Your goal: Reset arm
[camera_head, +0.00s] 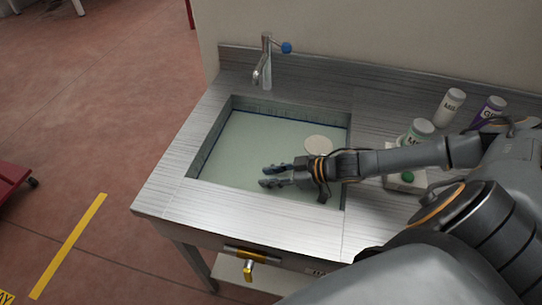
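My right arm reaches in from the right, and my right gripper (270,176) is above the near part of the sink basin (230,150). Its two dark fingers point left and stand apart, with nothing visible between them. A pale round disc (318,145) shows in the basin just behind the gripper. My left gripper is not in view.
The steel counter (180,185) has a faucet (266,62) with a blue knob at the back. Several bottles, including a white one (449,106) and a purple one (488,112), stand at the right behind my arm. Floor at left is mostly clear.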

